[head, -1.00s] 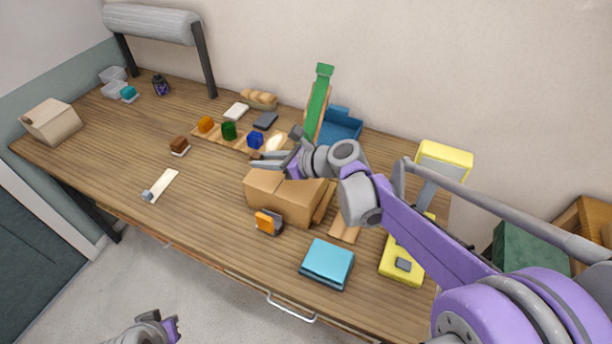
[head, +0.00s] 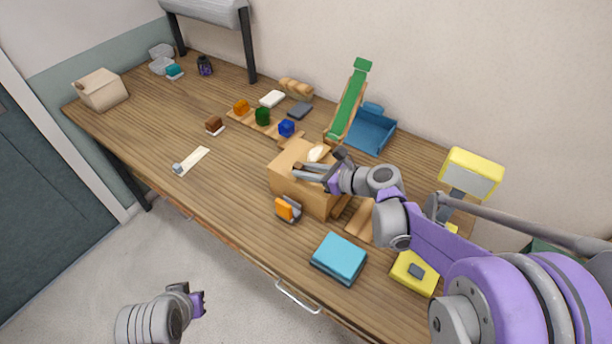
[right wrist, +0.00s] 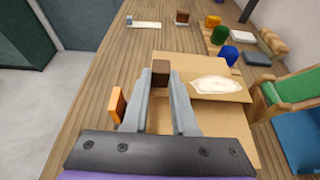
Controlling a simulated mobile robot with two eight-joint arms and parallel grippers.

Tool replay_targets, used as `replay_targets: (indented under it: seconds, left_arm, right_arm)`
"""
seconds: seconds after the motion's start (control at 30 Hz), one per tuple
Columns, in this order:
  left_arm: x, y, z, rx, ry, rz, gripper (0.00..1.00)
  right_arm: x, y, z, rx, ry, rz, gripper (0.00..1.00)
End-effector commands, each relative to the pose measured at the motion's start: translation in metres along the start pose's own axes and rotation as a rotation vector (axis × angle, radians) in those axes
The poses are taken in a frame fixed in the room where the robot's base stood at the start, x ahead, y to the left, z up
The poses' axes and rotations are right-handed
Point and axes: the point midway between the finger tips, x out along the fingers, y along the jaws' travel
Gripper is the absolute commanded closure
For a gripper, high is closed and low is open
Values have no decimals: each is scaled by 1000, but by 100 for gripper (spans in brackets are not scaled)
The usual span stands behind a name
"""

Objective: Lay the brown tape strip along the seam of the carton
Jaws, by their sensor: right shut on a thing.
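The tan carton (head: 288,188) stands near the middle of the table, under my right gripper. Its top also shows in the right wrist view (right wrist: 236,125). My right gripper (head: 298,170) is over the carton's top, its fingers pointing left. It is shut on a small dark brown piece, which looks like the brown tape strip (right wrist: 160,70), at the fingertips. Most of the strip's length is hidden, and I cannot tell whether it touches the carton. The seam is not clearly visible. My left gripper (head: 197,303) is off the table's front edge, too small to read.
An orange item (head: 287,208) stands just in front of the carton, with a blue box (head: 340,257) to the right. A pale oval thing (head: 317,153) lies behind the gripper. Coloured blocks stand behind. A second tan box (head: 102,90) is far left.

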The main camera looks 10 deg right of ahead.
Motion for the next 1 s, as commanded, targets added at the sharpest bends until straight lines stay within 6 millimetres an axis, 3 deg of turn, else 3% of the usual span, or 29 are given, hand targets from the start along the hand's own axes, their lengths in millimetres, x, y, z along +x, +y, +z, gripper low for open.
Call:
replay_targets:
  seconds: [0.13,0.53,0.57,0.7,1.0]
  left_arm:
    - [2,0,3,0,-3,0,100]
    - [5,0,6,0,-5,0,100]
    - [4,0,5,0,-5,0,100]
    - [4,0,5,0,-4,0,100]
    - [3,0,4,0,-4,0,100]
  right_arm:
    - [8,0,-19,0,0,0,100]
    - [10,0,-24,1,1,0,100]
    - [9,0,-23,0,0,0,71]
    - [9,0,-22,0,0,0,46]
    - [9,0,-21,0,0,0,44]
